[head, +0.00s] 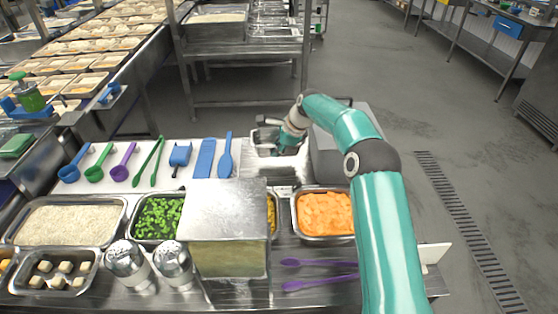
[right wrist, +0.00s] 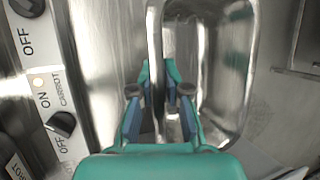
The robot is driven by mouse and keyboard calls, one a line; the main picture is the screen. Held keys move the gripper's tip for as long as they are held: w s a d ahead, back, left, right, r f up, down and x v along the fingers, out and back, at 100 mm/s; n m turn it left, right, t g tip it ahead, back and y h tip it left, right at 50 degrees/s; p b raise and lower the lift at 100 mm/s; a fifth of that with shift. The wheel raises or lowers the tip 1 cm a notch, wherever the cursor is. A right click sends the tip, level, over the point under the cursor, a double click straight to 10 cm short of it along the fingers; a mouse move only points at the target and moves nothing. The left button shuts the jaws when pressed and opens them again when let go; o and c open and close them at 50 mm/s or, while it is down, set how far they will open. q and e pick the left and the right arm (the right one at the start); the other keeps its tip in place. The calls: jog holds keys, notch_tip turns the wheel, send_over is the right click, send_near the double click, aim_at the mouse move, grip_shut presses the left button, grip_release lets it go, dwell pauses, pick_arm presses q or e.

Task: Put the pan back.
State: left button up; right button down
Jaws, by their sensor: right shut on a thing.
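The rest of the pan extends to the right of the fingers in that view. Whether the pan rests on the surface or is lifted cannot be told. My left gripper is not in view.
A grey box (head: 335,158) is just right of the pan. Knobs labelled ON, OFF and CARROT (right wrist: 61,123) line the left in the wrist view. Food pans with carrot (head: 326,213), peas (head: 158,217) and rice (head: 68,222) sit nearer, around a tall steel block (head: 228,210).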

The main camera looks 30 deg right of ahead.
notch_tip(320, 180, down, 4)
jog(key=shift+r, duration=0.1)
jog(key=shift+f, duration=0.3)
jog(key=shift+f, duration=0.15)
jog(key=c, duration=1.2)
grip_release()
jog(key=shift+o, duration=0.2)
jog(key=b+v, duration=0.1)
jog(key=v, duration=1.1)
jog(key=shift+r, duration=0.2)
